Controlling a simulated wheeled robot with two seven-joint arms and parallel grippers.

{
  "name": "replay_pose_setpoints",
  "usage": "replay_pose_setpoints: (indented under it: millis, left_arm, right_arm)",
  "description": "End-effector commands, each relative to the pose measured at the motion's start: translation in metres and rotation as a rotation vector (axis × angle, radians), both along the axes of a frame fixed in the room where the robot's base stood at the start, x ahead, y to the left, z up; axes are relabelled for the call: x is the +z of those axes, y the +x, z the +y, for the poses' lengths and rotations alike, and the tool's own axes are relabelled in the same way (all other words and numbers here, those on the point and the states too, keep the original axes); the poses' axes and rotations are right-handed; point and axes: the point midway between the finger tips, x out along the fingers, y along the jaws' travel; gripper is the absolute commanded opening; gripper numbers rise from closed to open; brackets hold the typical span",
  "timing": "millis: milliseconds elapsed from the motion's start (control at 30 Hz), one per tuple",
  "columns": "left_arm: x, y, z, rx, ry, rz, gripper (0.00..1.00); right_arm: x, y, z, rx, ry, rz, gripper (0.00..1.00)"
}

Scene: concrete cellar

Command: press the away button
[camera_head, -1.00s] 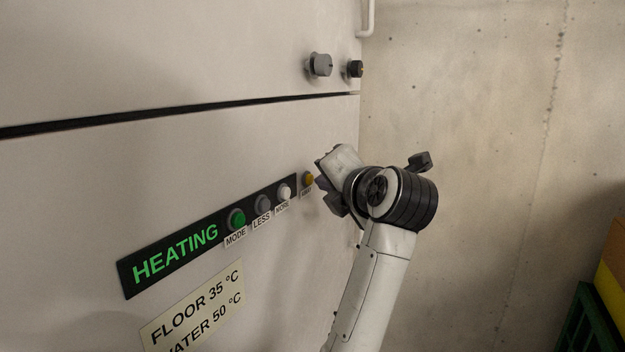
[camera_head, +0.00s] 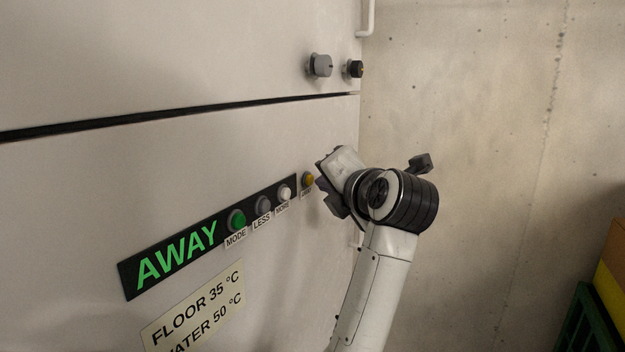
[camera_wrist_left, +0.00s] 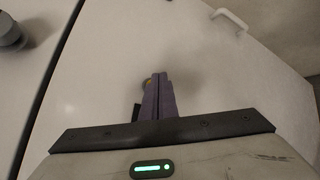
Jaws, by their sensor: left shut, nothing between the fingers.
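The away button (camera_head: 308,179) is yellow and sits at the right end of the row of buttons on the pale cabinet front. In the left wrist view a bit of yellow (camera_wrist_left: 147,83) shows beside the fingertips. The display (camera_head: 177,253) reads AWAY in green letters. My left gripper (camera_head: 318,182) is just right of the yellow button, its fingers partly hidden by its own body. In the left wrist view the fingers (camera_wrist_left: 159,76) are shut together with nothing between them. I cannot tell whether they touch the button. My right gripper is not in view.
Left of the yellow button are the white MORE (camera_head: 285,191), grey LESS (camera_head: 263,204) and green MODE (camera_head: 236,219) buttons. A label (camera_head: 195,310) is below. Two knobs (camera_head: 319,65) are above. A concrete wall (camera_head: 490,130) stands right, with crates (camera_head: 590,325) low down.

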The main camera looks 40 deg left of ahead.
Motion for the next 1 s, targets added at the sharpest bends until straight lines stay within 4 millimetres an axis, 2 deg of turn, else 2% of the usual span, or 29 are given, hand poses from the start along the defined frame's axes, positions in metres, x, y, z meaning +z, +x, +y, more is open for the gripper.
replay_pose_setpoints:
  millis: [133, 467, 1000]
  left_arm:
    - [0.0, 0.002, -0.008, -0.001, 0.001, 0.0, 0.0]
    - [0.0, 0.002, -0.01, -0.002, 0.001, 0.0, 0.0]
    - [0.001, 0.015, -0.059, -0.003, 0.001, 0.001, 0.0]
  right_arm:
    - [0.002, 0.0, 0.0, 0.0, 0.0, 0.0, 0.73]
    - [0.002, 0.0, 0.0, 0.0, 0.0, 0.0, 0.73]
    - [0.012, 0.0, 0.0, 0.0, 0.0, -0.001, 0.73]
